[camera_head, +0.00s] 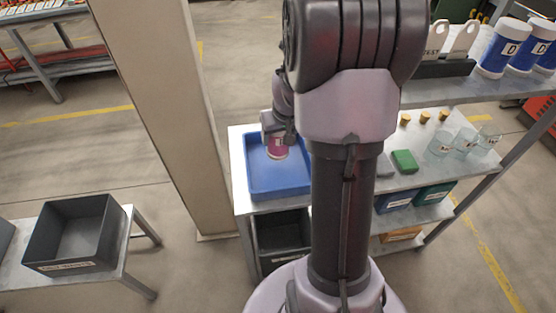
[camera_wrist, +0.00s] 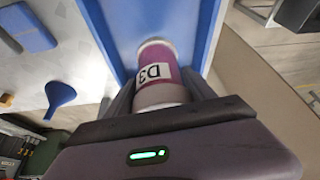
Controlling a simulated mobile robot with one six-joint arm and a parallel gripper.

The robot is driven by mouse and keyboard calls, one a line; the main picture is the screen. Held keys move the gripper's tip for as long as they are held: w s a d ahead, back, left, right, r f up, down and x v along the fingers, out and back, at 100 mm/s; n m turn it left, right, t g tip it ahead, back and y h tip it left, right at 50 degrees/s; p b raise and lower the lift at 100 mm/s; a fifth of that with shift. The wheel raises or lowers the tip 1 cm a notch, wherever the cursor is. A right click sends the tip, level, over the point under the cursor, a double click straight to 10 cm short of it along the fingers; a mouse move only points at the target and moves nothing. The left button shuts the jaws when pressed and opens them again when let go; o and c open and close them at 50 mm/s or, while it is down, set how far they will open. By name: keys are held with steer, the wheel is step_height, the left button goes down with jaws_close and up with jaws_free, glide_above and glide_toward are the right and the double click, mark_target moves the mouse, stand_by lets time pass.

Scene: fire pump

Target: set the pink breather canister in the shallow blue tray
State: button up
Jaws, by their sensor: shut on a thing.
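The pink breather canister (camera_head: 277,147) is over the shallow blue tray (camera_head: 262,186) in the head view. In the wrist view the canister (camera_wrist: 158,76) shows a white label reading D3 and pale ends. My gripper (camera_wrist: 161,94) is shut on it, one finger at each side. The tray (camera_wrist: 127,27) lies behind the canister in the wrist view. I cannot tell whether the canister's base touches the tray floor. My arm hides part of the tray's right side in the head view.
A blue funnel (camera_wrist: 59,97) lies beside the tray. A green block (camera_head: 404,161) and clear glass beakers (camera_head: 463,142) stand further right on the bench. A beige column (camera_head: 165,100) rises close to the bench's left. A dark bin (camera_head: 75,236) sits on a separate table at left.

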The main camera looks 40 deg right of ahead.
mark_target(278, 150)
step_height(278, 150, down, 7)
steer(key=b, duration=0.3)
steer(key=shift+w, duration=0.1)
steer(key=o, duration=1.7)
steer(key=shift+r, duration=0.15)
steer(key=p+v, duration=0.5)
steer(key=v, duration=0.6)
steer(key=shift+r, duration=0.25)
steer(key=shift+a+r, duration=0.15)
steer(key=shift+r, duration=0.2)
steer(key=a+r+t+y, duration=0.1)
steer(key=a+r, duration=0.6)
steer(key=a, duration=0.5)
steer(key=s+a+r+y, duration=0.1)
steer(key=s+a+r, duration=0.1)
steer(key=s+a, duration=0.2)
steer(key=s+a+r+y, duration=0.1)
steer(key=s+a+r, duration=0.1)
steer(key=s+a, duration=0.3)
steer(key=s+a+r, duration=0.2)
steer(key=s+a, duration=0.3)
steer(key=a, duration=0.2)
steer(key=shift+a+t+y, duration=0.3)
steer(key=shift+a+y, duration=0.1)
